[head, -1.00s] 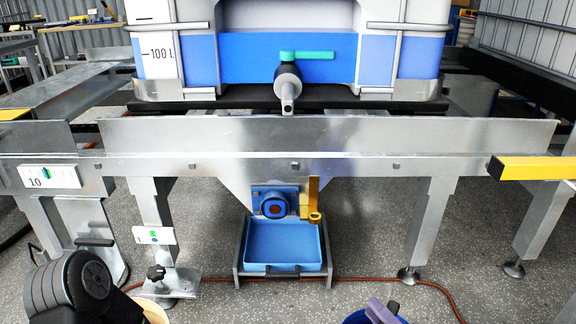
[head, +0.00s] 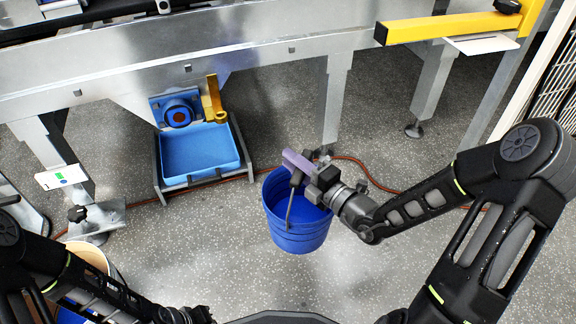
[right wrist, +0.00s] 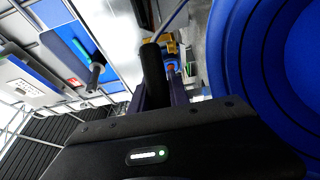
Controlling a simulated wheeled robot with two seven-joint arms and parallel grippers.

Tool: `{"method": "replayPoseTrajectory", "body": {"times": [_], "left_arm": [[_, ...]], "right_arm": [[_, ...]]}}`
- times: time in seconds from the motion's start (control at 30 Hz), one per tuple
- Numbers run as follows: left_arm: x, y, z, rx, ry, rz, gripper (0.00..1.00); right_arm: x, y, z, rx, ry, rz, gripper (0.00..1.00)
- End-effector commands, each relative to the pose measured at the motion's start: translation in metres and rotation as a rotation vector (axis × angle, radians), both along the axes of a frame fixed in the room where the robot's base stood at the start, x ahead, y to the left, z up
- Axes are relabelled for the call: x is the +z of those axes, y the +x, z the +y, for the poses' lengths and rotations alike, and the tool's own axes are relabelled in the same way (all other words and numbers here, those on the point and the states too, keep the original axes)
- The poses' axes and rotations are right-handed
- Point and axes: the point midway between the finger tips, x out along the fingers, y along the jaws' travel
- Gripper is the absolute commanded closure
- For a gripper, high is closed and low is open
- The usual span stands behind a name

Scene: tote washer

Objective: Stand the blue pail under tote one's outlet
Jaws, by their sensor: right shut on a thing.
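The blue pail (head: 297,238) hangs roughly upright from my right gripper (head: 298,166), in front of the steel frame. The gripper's purple fingers are shut on the dark grip of its handle. In the right wrist view the grip (right wrist: 152,62) stands between the fingers, and the pail's ribbed side (right wrist: 235,70) fills the right. An outlet nozzle (head: 163,6) is cut off at the head view's top edge. The right wrist view shows a tote (right wrist: 62,40) and its outlet (right wrist: 96,74) tilted. My left gripper (head: 185,315) is at the bottom edge, its fingers unclear.
A blue tray (head: 200,152) sits in a low metal stand left of the pail, under a blue valve and yellow lever (head: 214,98). A red-brown hose (head: 355,162) crosses the floor. A yellow bar (head: 445,28) juts out upper right. A tan-rimmed bucket (head: 88,256) stands lower left.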

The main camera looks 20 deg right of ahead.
Motion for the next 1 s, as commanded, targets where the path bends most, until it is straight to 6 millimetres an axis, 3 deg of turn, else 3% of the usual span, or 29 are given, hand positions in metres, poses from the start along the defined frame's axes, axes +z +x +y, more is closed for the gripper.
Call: {"method": "replayPoseTrajectory", "body": {"times": [0.03, 0.1, 0.3, 0.4, 0.6, 1.0], "left_arm": [[0.009, -0.001, 0.000, 0.000, 0.001, 0.001, 1.00], [0.013, -0.002, -0.001, -0.001, 0.002, 0.002, 1.00], [0.023, -0.004, -0.001, -0.003, 0.004, 0.003, 1.00], [0.026, -0.005, -0.001, -0.003, 0.005, 0.003, 1.00], [0.027, -0.005, -0.001, -0.003, 0.006, 0.003, 1.00], [0.027, -0.005, -0.002, -0.003, 0.005, 0.003, 1.00]], "right_arm": [[0.026, 0.010, 0.002, -0.009, -0.006, -0.018, 1.00], [0.049, 0.022, 0.002, -0.033, -0.006, -0.018, 1.00], [0.108, 0.045, 0.006, -0.090, -0.004, -0.016, 1.00], [0.128, 0.052, 0.008, -0.108, -0.003, -0.015, 1.00], [0.142, 0.056, 0.010, -0.123, 0.000, -0.010, 1.00], [0.142, 0.056, 0.010, -0.123, 0.000, -0.010, 1.00]]}}
